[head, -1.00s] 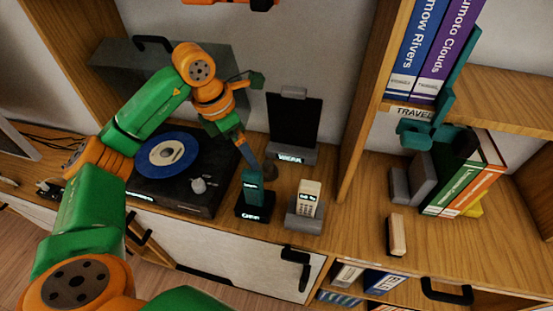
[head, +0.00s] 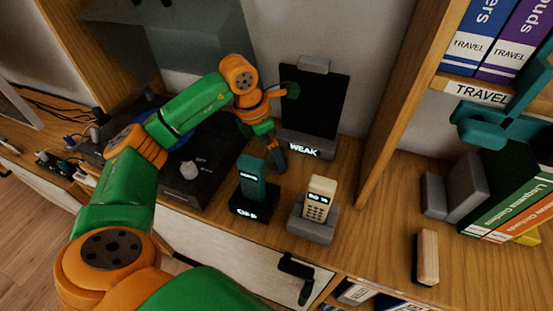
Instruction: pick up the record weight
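My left gripper (head: 274,151) reaches down to the shelf top, right of the turntable and behind a teal phone. Its grey tips are at a small dark round piece, seen more clearly a second ago, which may be the record weight; the tips now largely hide it. I cannot tell whether they grip it. A grey knob-like cylinder (head: 190,171) sits on the front right corner of the black turntable (head: 205,155); I cannot tell whether it is the weight or a fixed knob. My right gripper is not in view.
Close to the gripper stand the teal phone (head: 252,177) in its dock, a cream phone (head: 319,200) in a grey dock and a black panel (head: 316,100) on a stand. A wooden upright (head: 398,105), books and a teal bracket (head: 490,126) are to the right.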

